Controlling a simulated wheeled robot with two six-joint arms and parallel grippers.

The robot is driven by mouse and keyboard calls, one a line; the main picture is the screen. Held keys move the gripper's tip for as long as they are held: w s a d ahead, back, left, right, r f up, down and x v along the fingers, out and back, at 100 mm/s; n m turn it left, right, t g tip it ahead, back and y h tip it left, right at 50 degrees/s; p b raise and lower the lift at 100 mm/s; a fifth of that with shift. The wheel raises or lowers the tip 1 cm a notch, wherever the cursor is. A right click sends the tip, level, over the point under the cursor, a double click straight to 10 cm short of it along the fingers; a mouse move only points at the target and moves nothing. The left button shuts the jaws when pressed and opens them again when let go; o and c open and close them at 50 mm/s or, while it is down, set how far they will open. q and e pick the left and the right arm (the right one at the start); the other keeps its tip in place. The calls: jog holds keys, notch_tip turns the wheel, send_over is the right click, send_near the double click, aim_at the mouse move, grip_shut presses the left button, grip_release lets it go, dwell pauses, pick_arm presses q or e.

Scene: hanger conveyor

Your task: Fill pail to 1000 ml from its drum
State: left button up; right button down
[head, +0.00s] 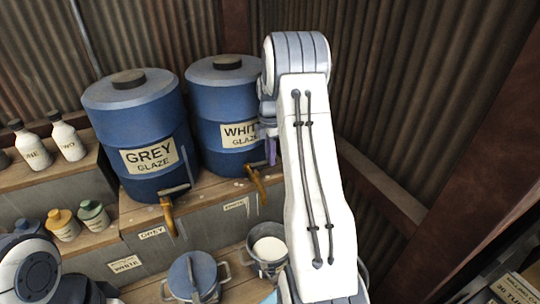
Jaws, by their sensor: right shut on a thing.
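The blue WHITE GLAZE drum (222,105) stands on a wooden shelf, with an orange-brown tap (257,182) at its lower front. A grey metal pail (263,263) stands below that tap, with white glaze (269,247) visible inside; I cannot read its level. I cannot make out a stream from the tap. My left gripper is out of view; only part of my left arm shows at lower left.
The GREY GLAZE drum (138,125) with its own tap (168,215) stands to the left. White bottles (68,140) and small coloured jars (62,224) stand farther left. A wooden post is at right.

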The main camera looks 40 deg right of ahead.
jog(key=shift+s+a+r+m+b, duration=0.1)
jog(key=shift+s+a+m+b, duration=0.25)
jog(key=shift+m, duration=0.7)
jog(key=shift+s+a+f+m, duration=0.15)
jog(key=shift+s+m, duration=0.35)
jog(key=shift+m, duration=0.5)
jog(key=shift+s+a+r+m+b, duration=0.15)
jog(key=shift+s+a+m+b, duration=0.2)
jog(key=shift+m, duration=0.7)
jog(key=shift+s+d, duration=0.1)
jog(key=c, duration=0.8)
grip_release()
jog(key=shift+o, duration=0.2)
notch_tip(320, 180, up, 10)
jog(key=b, duration=0.2)
jog(key=shift+r, duration=0.25)
